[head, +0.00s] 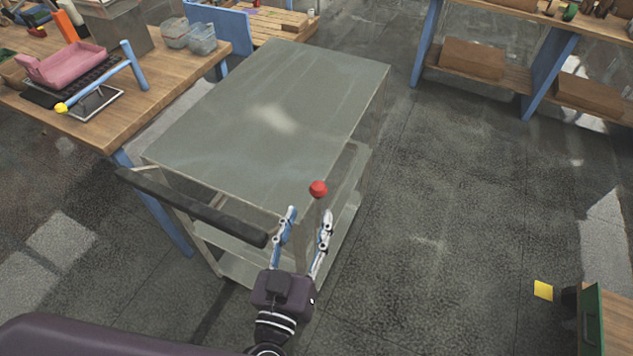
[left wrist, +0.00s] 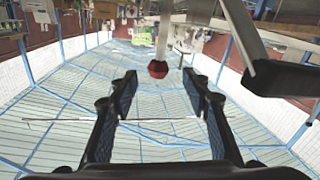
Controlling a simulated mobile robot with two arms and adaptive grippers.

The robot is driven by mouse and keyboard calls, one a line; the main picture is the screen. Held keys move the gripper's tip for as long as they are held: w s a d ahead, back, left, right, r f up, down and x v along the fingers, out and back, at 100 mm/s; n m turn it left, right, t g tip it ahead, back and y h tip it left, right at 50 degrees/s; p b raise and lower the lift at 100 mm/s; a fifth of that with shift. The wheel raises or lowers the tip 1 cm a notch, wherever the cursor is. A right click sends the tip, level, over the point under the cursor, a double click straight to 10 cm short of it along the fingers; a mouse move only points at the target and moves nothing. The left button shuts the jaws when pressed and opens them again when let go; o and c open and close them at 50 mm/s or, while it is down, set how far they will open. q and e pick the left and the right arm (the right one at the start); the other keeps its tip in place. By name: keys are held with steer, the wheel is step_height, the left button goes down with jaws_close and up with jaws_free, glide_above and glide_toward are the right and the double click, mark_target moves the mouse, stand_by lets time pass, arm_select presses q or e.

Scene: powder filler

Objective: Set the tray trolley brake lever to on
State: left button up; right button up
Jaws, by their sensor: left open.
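The tray trolley (head: 270,110) is grey-green with a flat bare top, lower shelves and a dark push handle (head: 190,205) at its near left end. The brake lever has a red ball knob (head: 318,188), seen at the trolley's near right corner, on a grey stem. My left gripper (head: 308,212) is open and empty, its fingers pointing towards the knob. In the left wrist view the red knob (left wrist: 158,69) shows ahead, between the lines of the open fingers and apart from them. The handle (left wrist: 285,78) is at the right there. My right gripper is not in view.
A wooden bench (head: 125,112) with a pink tray (head: 62,64) and a blue-handled device stands close to the trolley's left. Blue-framed shelving (head: 510,70) is at the back right. A green-fronted cabinet (head: 592,318) is at the lower right.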

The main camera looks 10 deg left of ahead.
mark_target(316, 198)
arm_select(q)
steer(key=shift+w+r+p, duration=0.2)
steer(key=shift+w, duration=0.3)
steer(key=shift+w+r+p, duration=0.15)
steer(key=shift+w+p, duration=0.05)
steer(key=shift+w, duration=0.3)
steer(key=w, duration=0.2)
steer(key=w+d+p, duration=0.1)
steer(key=w, duration=0.2)
steer(key=shift+w+d+f, duration=0.1)
steer(key=shift+w+f, duration=0.1)
steer(key=shift+w, duration=0.15)
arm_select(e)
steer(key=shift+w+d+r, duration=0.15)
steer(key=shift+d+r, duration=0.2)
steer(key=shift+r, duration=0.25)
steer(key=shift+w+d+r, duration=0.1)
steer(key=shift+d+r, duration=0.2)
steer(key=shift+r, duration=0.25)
arm_select(q)
steer(key=c, duration=0.5)
jaws_close()
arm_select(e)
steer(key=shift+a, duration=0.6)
